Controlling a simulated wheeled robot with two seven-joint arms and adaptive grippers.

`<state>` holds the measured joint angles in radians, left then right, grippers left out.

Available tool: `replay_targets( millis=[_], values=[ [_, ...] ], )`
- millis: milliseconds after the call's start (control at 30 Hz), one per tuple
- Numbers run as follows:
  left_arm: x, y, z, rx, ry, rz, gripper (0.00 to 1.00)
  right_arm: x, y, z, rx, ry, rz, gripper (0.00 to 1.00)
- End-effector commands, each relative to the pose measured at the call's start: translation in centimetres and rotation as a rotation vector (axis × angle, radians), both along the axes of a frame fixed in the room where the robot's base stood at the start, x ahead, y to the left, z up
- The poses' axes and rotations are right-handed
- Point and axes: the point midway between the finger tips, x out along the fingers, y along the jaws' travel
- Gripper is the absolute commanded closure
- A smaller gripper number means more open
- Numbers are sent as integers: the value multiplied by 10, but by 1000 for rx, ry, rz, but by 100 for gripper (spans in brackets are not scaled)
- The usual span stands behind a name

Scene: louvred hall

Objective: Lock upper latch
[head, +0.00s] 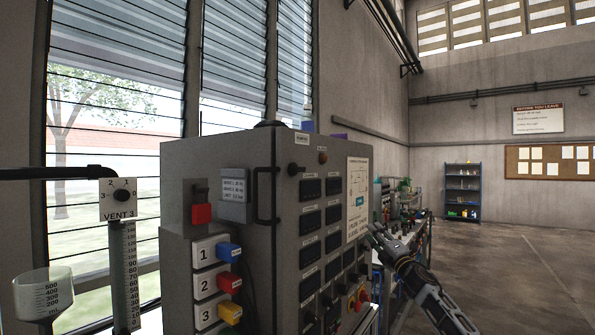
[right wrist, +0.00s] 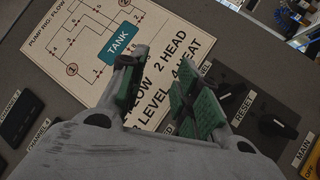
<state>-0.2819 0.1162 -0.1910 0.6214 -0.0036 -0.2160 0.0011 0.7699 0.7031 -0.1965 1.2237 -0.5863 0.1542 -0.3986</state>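A grey control cabinet (head: 225,150) stands in the middle of the head view. A small black knob (head: 293,169) near the top left corner of its front panel may be the upper latch; I cannot tell its state. My right gripper (head: 379,238) is at the right side of the panel, well away from that knob. In the right wrist view its two green-padded fingers (right wrist: 160,95) are apart with nothing between them, in front of the pump diagram sheet (right wrist: 85,50). My left gripper is out of view.
A black bar handle (head: 265,195) stands out at the cabinet's left corner. Numbered plugs (head: 229,252) and a red switch (head: 201,214) are on its side. Reset and main knobs (right wrist: 278,122) are close to my right gripper. Open floor (head: 510,270) lies right.

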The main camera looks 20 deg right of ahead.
Motion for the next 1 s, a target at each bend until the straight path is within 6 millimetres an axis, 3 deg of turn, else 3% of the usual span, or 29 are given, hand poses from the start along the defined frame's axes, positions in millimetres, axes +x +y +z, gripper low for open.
replay_targets(
  millis=[100,300,600,800,1000],
  values=[
    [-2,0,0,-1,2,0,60,-14,22,43,-161,-72,11,68],
    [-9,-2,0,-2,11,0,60,-46,67,109,-469,-208,13,68],
    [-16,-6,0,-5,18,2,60,-115,147,189,-1024,-449,-36,68],
    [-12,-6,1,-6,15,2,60,-169,200,221,-1457,-627,-117,68],
    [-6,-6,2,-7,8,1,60,-218,241,234,-1890,-786,-231,68]
  ],
)
